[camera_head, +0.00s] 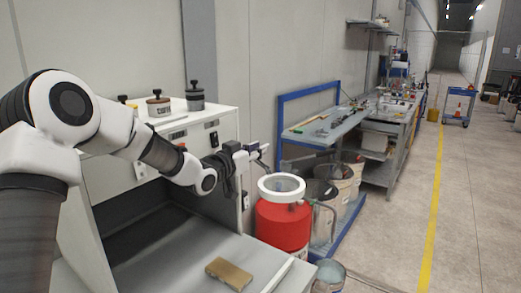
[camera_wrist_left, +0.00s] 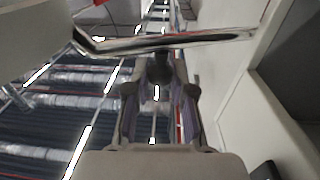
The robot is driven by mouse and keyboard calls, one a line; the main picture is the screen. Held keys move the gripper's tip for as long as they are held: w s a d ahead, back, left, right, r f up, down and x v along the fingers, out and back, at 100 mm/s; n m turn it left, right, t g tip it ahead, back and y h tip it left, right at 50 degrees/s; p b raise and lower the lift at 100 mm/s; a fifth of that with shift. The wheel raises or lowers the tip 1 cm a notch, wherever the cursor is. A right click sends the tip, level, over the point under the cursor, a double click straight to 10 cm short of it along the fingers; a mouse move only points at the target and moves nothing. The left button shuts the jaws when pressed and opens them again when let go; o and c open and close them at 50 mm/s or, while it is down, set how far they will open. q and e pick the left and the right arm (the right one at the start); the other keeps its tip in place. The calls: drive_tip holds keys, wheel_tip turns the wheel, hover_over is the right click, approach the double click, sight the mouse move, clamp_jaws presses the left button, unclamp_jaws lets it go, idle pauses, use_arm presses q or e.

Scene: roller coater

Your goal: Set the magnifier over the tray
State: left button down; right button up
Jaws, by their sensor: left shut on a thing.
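A white ring with a grey-blue centre, which looks like the magnifier (camera_head: 281,196), shows in the head view above a red drum; I cannot tell whether it touches the drum. A thin dark link runs from near my left gripper (camera_head: 257,150) toward the ring. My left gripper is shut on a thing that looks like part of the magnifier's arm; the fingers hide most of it. In the left wrist view a shiny bar (camera_wrist_left: 165,42) crosses beyond the fingers. A flat grey surface, possibly the tray (camera_head: 185,262), lies in the machine's opening, left of the ring. My right gripper is not in view.
A brown block (camera_head: 229,273) lies on the grey surface. The red drum (camera_head: 284,228) and several buckets (camera_head: 346,178) stand right of the machine (camera_head: 220,127). A blue-framed bench (camera_head: 325,130) is behind. The floor at right is open.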

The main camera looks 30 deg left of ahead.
use_arm(q)
drive_tip(key=shift+s+a+f+m+h+p, duration=0.1)
drive_tip(key=shift+s+a+m+h+p, duration=0.15)
drive_tip(key=shift+h, duration=0.2)
drive_tip(key=shift+s+a+f+m+h+p, duration=0.15)
drive_tip(key=shift+s+m+h, duration=0.1)
drive_tip(key=shift+m+h, duration=0.15)
drive_tip(key=c, duration=1)
unclamp_jaws()
drive_tip(key=shift+w, duration=0.1)
drive_tip(key=shift+r, duration=0.15)
wheel_tip(320, 180, up, 10)
